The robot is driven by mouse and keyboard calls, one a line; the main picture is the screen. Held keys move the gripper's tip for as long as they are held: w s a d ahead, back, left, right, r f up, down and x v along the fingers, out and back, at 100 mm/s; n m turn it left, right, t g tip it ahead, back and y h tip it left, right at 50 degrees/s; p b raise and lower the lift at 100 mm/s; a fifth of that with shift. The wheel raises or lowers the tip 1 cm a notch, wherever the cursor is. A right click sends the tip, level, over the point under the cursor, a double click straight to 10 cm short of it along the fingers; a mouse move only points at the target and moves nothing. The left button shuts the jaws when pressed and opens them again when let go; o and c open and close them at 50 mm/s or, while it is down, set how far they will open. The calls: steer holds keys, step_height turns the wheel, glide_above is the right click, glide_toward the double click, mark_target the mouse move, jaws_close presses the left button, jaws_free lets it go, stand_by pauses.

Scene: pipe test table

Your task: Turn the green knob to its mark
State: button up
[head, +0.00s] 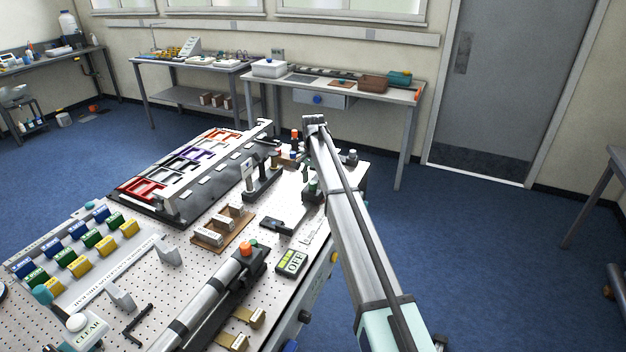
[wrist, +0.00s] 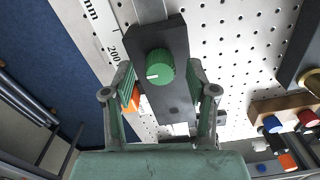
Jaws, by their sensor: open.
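The green knob (wrist: 160,66) sits on a dark rectangular block (wrist: 145,43) in the wrist view. A short white line shows on the knob's lower left. I cannot make out a separate mark for it on the block. My gripper (wrist: 168,88) is open, with one finger on each side of the block, below the knob in the picture. Its fingers look clear of the knob, and nothing is held. In the head view my arm reaches over the right part of the perforated table (head: 210,258), and I cannot make out the gripper's fingers there.
A ruler (wrist: 108,45) lies left of the block, and an orange piece (wrist: 134,100) shows beside the left finger. At right are a brown holder (wrist: 262,108) with blue and red caps and a dark bracket (wrist: 298,60). Perforated surface (wrist: 228,45) between is bare.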

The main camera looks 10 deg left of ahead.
steer(key=shift+f, duration=0.1)
jaws_close()
steer(key=shift+n+b, duration=0.3)
steer(key=shift+n, duration=0.1)
steer(key=n+b, duration=0.1)
steer(key=n, duration=0.1)
steer(key=shift+f+n, duration=0.1)
steer(key=shift+n, duration=0.3)
steer(key=n+b, duration=0.2)
steer(key=n, duration=0.3)
steer(key=n+b, duration=0.1)
steer(key=n, duration=0.3)
steer(key=shift+n, duration=0.4)
steer(key=shift+n+b, duration=0.4)
steer(key=shift+n, duration=1.9)
